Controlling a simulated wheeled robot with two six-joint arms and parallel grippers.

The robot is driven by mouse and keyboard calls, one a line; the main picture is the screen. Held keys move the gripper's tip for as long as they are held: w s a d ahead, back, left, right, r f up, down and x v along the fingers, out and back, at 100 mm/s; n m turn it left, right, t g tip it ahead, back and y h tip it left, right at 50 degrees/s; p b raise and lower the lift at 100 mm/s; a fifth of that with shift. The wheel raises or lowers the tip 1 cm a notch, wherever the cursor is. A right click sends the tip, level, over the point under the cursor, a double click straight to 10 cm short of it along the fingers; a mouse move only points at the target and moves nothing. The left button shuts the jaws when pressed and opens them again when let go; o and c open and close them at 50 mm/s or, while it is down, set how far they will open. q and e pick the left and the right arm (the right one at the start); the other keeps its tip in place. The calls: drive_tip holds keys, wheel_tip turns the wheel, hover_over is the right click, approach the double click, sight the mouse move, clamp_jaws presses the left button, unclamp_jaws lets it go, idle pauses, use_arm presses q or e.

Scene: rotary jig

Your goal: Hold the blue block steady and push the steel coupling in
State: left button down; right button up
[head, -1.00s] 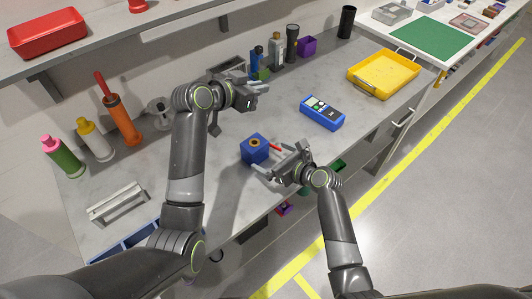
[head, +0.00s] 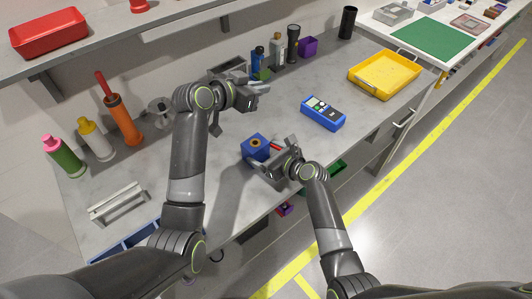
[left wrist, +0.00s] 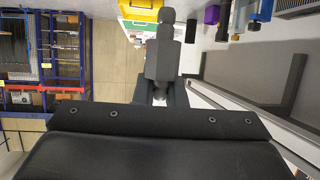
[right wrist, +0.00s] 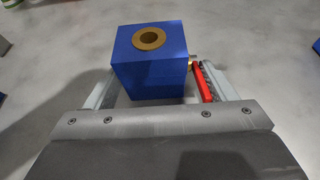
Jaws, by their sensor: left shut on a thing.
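The blue block (head: 255,148) stands upright on the grey bench, with a brass-coloured ring around the hole in its top. A red lever (right wrist: 203,82) sticks out at its side. My right gripper (head: 277,156) is open and low at the block; in the right wrist view the fingers stand either side of the block, with a gap by the lever. My left gripper (head: 264,89) is raised behind the block and shut on a grey stepped piece, apparently the steel coupling (left wrist: 165,50), which the fingers partly hide.
A blue meter (head: 322,113) and a yellow tray (head: 384,74) lie to the right on the bench (head: 230,175). Bottles and an orange tool (head: 122,120) stand at the left; a white rack (head: 117,204) lies at the front left. Several small items stand along the wall.

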drive_tip(key=c, duration=0.6)
use_arm(q)
hover_over(259, 140)
wheel_tip(259, 140, down, 6)
drive_tip(key=shift+w+f+n+t, duration=0.1)
drive_tip(key=shift+f+n+t, duration=0.05)
drive_tip(key=shift+n+t, duration=0.25)
drive_tip(key=shift+f, duration=2.9)
